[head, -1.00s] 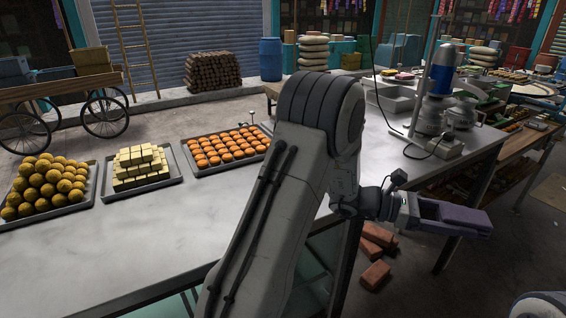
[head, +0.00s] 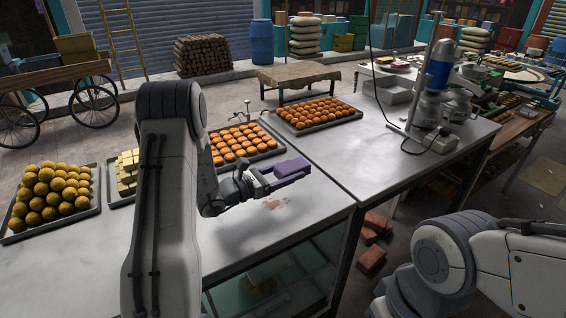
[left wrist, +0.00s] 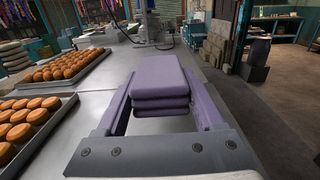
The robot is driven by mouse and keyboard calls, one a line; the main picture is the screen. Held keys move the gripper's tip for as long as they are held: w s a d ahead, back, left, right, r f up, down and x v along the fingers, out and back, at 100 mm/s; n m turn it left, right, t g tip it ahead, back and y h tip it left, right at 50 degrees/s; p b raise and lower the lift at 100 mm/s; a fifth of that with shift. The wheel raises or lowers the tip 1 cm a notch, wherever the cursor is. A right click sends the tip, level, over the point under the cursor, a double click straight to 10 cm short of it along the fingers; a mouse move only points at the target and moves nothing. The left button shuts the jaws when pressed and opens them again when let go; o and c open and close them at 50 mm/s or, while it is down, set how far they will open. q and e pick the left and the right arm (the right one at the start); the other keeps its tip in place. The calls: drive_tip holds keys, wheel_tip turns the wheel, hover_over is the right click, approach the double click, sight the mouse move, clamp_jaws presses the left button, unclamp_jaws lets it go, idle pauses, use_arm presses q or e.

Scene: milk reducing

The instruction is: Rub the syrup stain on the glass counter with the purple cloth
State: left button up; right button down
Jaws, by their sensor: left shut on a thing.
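My left gripper (head: 271,178) is shut on the folded purple cloth (head: 292,169). The cloth also shows between the fingers in the left wrist view (left wrist: 160,82). The gripper holds it above the glass counter (head: 240,235), near the counter's right end. The reddish-brown syrup stain (head: 274,203) lies on the counter top, just below and in front of the cloth in the head view. The cloth appears apart from the stain. The stain cannot be made out in the left wrist view. My right arm shows at the lower right of the head view, but its gripper is out of view.
Trays of yellow balls (head: 50,195), yellow blocks (head: 128,168) and orange sweets (head: 240,143) line the back of the counter. Another orange sweets tray (head: 318,114) stands beyond. A metal mixer (head: 432,95) stands on the adjoining table. The counter front is clear.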

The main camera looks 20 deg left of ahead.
sight(285, 197)
use_arm(q)
drive_tip(key=shift+a+f, duration=0.1)
drive_tip(key=shift+a, duration=0.4)
drive_tip(key=shift+f, duration=0.15)
drive_tip(key=shift+f+b, duration=1.9)
drive_tip(key=shift+f, duration=0.9)
drive_tip(key=shift+s, duration=0.1)
